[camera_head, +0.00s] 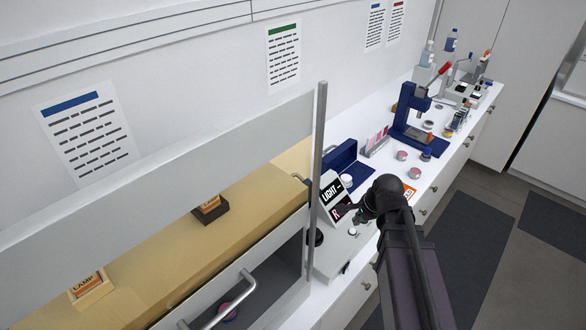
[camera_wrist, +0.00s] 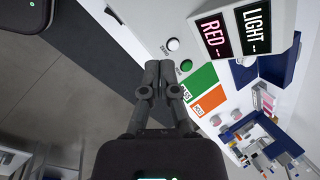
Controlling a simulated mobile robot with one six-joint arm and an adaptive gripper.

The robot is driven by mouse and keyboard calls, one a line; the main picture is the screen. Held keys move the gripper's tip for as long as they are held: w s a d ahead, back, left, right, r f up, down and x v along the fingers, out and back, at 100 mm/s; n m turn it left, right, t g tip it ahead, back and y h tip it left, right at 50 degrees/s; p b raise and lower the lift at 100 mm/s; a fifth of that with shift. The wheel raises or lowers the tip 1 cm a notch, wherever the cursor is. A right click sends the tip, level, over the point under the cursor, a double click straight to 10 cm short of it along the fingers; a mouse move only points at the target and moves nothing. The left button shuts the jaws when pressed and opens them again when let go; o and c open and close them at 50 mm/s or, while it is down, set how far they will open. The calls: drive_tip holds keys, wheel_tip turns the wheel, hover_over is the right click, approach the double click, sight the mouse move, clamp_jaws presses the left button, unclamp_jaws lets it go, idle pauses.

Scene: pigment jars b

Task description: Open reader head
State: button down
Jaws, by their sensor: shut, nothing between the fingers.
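The reader is a pale grey instrument with a tilted black display (camera_head: 336,195) reading LIGHT and RED. In the wrist view the display (camera_wrist: 234,33) is at the upper right, with a white button (camera_wrist: 173,44) and a green button (camera_wrist: 186,66) beside it. A black round part (camera_head: 315,237) at the reader's left side may be its head; I cannot tell whether it is open. My arm hides part of the counter.
Green (camera_wrist: 200,82) and orange (camera_wrist: 209,101) cards lie beside the reader. A cabinet with a raised sash and handle (camera_head: 222,302) is at left. A blue press (camera_head: 410,115) and several jars stand farther along the counter.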

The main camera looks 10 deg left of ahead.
drive_tip(key=w+a+r+m+t+y+p, duration=0.1)
drive_tip(key=w+a+r+m+y+p, duration=0.2)
drive_tip(key=a+r+m+p, duration=0.6)
drive_tip(key=w+a+r+m, duration=0.1)
drive_tip(key=a+r+m, duration=0.2)
drive_tip(key=r, duration=0.1)
drive_tip(key=shift+w+a+t, duration=0.15)
drive_tip(key=shift+a+t, duration=0.15)
drive_tip(key=shift+a, duration=0.05)
drive_tip(key=shift+f, duration=0.15)
drive_tip(key=b+x, duration=0.8)
drive_tip(key=x, duration=0.2)
drive_tip(key=shift+a, duration=0.15)
drive_tip(key=shift+w+a+f+b, duration=0.25)
drive_tip(key=shift+w+a, duration=0.25)
drive_tip(key=shift+a, duration=0.25)
drive_tip(key=shift+w+a+f+b, duration=0.15)
drive_tip(key=shift+w+a+b, duration=0.15)
drive_tip(key=shift+w+a, duration=0.35)
drive_tip(key=shift+s+a, duration=0.15)
drive_tip(key=shift+a, duration=0.1)
